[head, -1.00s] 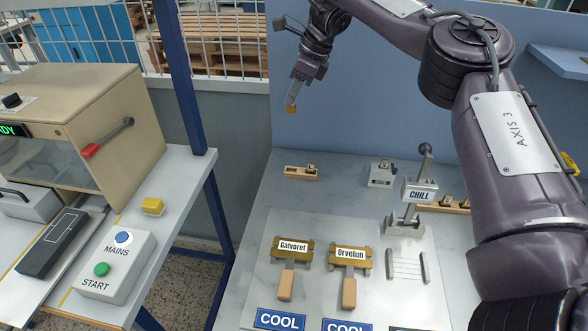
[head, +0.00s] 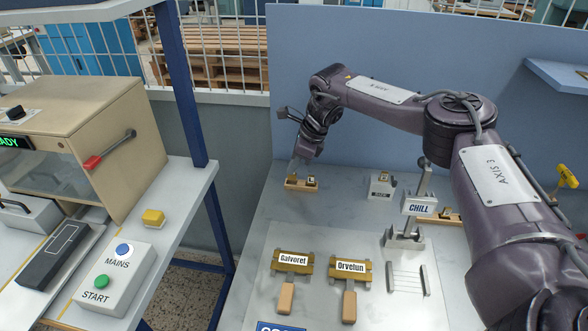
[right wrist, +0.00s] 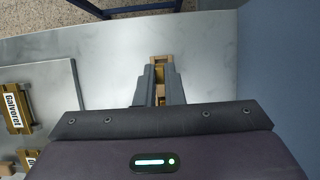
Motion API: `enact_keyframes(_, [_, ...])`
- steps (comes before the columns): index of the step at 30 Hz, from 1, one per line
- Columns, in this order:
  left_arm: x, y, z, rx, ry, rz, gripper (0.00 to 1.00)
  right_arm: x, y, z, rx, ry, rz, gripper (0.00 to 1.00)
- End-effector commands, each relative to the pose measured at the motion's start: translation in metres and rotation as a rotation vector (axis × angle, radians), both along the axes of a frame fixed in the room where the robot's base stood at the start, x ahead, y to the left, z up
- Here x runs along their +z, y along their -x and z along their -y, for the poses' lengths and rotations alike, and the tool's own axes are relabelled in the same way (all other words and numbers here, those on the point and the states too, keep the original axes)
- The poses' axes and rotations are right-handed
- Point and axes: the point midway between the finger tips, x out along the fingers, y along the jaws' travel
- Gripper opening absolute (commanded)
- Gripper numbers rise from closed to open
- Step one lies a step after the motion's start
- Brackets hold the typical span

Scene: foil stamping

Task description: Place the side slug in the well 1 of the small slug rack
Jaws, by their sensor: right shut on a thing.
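The small wooden slug rack (head: 303,187) stands on the pale bench near the back left. A small slug (head: 311,181) sits in its right part. My right gripper (head: 297,173) points down over the rack's left part, its fingertips at about rack height. It is shut on the side slug, a small brass-coloured piece that its fingers mostly hide in the head view. In the right wrist view the rack (right wrist: 161,59) shows beyond the fingertips and the side slug (right wrist: 160,76) between them. Whether the slug touches the well floor cannot be seen. My left gripper is out of view.
A grey block (head: 381,186) and the CHILL stand (head: 419,205) are to the right. Another wooden rack (head: 450,219) is partly behind my arm. Two handled holders, Galvoret (head: 293,261) and Orvelun (head: 350,268), lie in front. The blue wall is close behind.

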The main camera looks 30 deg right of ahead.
Motion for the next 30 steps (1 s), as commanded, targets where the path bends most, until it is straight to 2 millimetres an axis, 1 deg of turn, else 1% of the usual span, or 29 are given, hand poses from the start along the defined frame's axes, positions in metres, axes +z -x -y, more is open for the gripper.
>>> enact_keyframes(1, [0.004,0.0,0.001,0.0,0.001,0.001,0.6,-0.009,0.001,0.0,0.0,0.001,-0.004,0.0])
enact_keyframes(3, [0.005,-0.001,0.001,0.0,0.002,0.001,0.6,-0.019,0.001,0.0,-0.001,0.001,-0.004,0.0])
enact_keyframes(5, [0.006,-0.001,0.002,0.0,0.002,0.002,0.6,-0.024,0.0,0.0,-0.001,0.001,-0.001,0.0])
enact_keyframes(14, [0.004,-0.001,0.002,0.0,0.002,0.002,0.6,-0.027,0.0,0.0,0.0,0.001,-0.001,0.0])
enact_keyframes(15, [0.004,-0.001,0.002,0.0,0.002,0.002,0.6,-0.026,0.0,0.0,0.0,0.001,-0.001,0.12])
enact_keyframes(19, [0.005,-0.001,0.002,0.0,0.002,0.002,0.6,-0.026,0.0,0.0,0.0,0.001,-0.001,0.29])
enact_keyframes(26, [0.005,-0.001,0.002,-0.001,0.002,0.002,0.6,-0.026,0.0,0.0,0.0,0.001,-0.001,0.3])
enact_keyframes(30, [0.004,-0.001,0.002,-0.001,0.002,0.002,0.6,-0.021,0.0,0.002,-0.001,0.0,0.002,0.3])
